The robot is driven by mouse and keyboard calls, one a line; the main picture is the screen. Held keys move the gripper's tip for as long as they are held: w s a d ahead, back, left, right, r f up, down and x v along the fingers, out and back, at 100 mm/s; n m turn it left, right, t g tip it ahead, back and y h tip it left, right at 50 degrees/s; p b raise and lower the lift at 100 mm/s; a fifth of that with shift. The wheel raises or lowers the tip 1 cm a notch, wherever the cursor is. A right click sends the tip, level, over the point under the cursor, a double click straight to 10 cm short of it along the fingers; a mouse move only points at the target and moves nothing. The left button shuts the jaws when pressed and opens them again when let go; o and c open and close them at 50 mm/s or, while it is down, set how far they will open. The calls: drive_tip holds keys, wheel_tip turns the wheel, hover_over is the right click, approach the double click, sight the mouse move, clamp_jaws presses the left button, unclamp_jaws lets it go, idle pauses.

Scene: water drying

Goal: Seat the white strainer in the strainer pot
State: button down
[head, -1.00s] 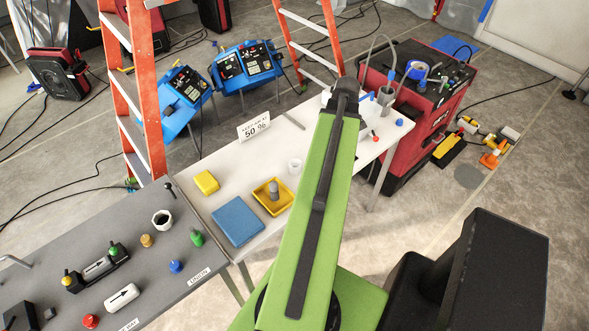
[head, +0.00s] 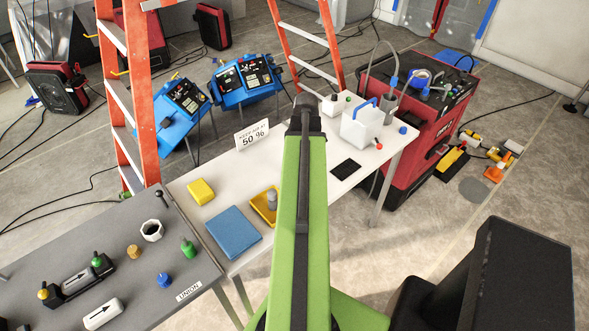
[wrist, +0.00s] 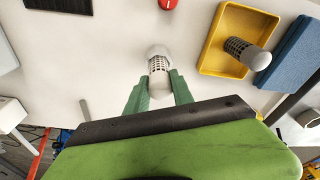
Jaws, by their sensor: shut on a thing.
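In the wrist view, my gripper (wrist: 158,98) has its green fingers either side of the white strainer (wrist: 158,62). The strainer has a pale domed end and a dark mesh band, and my fingers are shut on its near end. It is over the white table. In the head view my arm hides the gripper and strainer. I cannot identify the strainer pot for certain. A grey cylinder (head: 389,104) with a tube stands at the table's far right end.
A yellow tray (wrist: 209,39) holds a grey mesh strainer (wrist: 248,54). A blue pad (head: 232,229) and yellow block (head: 200,191) lie left of it. A white box with blue handle (head: 361,126) and a black pad (head: 345,169) are on the right. A 50% sign (head: 252,134) stands behind.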

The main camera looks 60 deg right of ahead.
wheel_tip(320, 180, down, 3)
drive_tip(key=shift+f+b, duration=0.15)
drive_tip(key=shift+b, duration=0.85)
drive_tip(key=shift+r, duration=0.25)
drive_tip(key=shift+f, duration=0.25)
drive_tip(key=shift+s+a+f+b, duration=0.25)
drive_tip(key=shift+s+b, duration=0.05)
drive_tip(key=shift+b, duration=0.2)
drive_tip(key=c, duration=1.1)
unclamp_jaws()
drive_tip(key=shift+a, duration=0.1)
drive_tip(key=shift+r+p, duration=0.35)
drive_tip(key=shift+p, duration=0.1)
wheel_tip(320, 180, up, 12)
drive_tip(key=s+p, duration=0.1)
drive_tip(key=p, duration=1.1)
drive_tip(key=shift+d, duration=0.45)
drive_tip(key=shift+s+r, duration=0.1)
